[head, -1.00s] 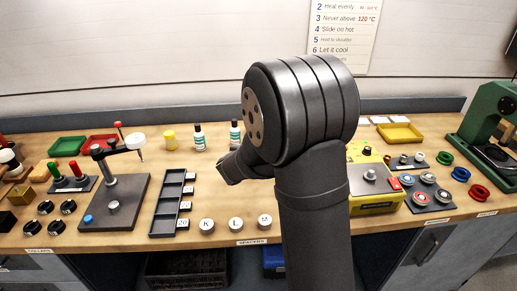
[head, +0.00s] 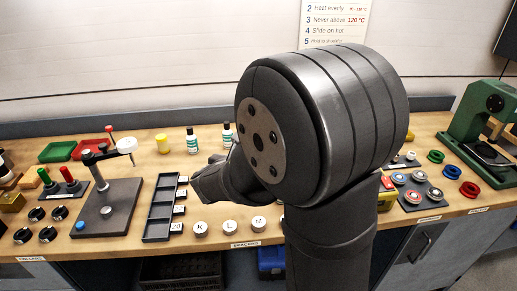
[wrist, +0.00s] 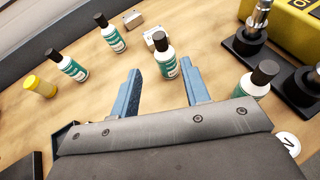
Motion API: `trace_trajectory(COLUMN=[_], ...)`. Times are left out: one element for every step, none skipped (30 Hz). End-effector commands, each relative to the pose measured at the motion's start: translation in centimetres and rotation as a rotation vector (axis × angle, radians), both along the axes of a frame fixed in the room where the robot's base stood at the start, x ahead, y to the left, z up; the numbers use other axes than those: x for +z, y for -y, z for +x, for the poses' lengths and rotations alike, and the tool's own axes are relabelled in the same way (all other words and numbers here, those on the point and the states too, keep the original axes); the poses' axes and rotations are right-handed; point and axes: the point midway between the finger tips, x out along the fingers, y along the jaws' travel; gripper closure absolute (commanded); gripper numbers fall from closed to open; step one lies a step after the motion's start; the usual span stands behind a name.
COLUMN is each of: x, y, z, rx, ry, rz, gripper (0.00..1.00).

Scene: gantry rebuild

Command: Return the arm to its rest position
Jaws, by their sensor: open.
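My arm's large dark elbow (head: 330,115) fills the middle of the head view, with a forearm or wrist part (head: 215,182) reaching left above the bench. In the wrist view my gripper (wrist: 160,85) is open, its two blue fingers spread wide with nothing held between them. A white and green bottle with a black cap (wrist: 165,60) stands upright on the bench beyond the fingertips, apart from them as far as I can tell. The fingers do not show clearly in the head view.
More bottles (wrist: 68,66) and a yellow cylinder (wrist: 40,86) stand around the gripper. A black tray (head: 160,208) and round white lettered pieces (head: 200,229) lie at the front. A stand with a swing arm (head: 104,208) is left; a green press (head: 490,125) is far right.

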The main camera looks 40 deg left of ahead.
Motion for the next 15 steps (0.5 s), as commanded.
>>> trace_trajectory(x=[-0.1, -0.1, -0.2, -0.3, -0.5, -0.8, -0.9, -1.1, -1.4, -1.6, -1.8, -2.1, -2.4, -2.6, -2.8], y=[-0.1, -0.1, -0.2, -0.3, -0.5, -0.6, -0.8, -0.9, -1.2, -1.4, -1.6, -1.9, -2.0, -2.2, -2.5], z=[0.2, 0.3, 0.6, 0.8, 1.1, 1.6, 2.0, 2.5, 3.1, 3.5, 4.0, 4.7, 5.1, 5.6, 6.2], rx=[-0.001, -0.001, -0.002, -0.001, -0.001, -0.002, -0.003, -0.003, -0.002, -0.004, -0.003, -0.002, -0.003, -0.003, -0.003], ry=[0.0, 0.0, 0.0, 0.001, 0.001, -0.001, -0.001, 0.0, 0.0, 0.0, 0.0, 0.0, -0.001, -0.001, 0.0], rz=[0.0, 0.0, -0.001, 0.0, -0.001, -0.001, -0.002, -0.001, -0.002, -0.002, -0.003, -0.002, -0.002, -0.002, -0.001], gripper=[0.58, 0.58, 0.58, 0.58, 0.58, 0.58, 0.58, 0.58, 0.58, 0.58, 0.58, 0.58, 0.58, 0.58, 0.58])
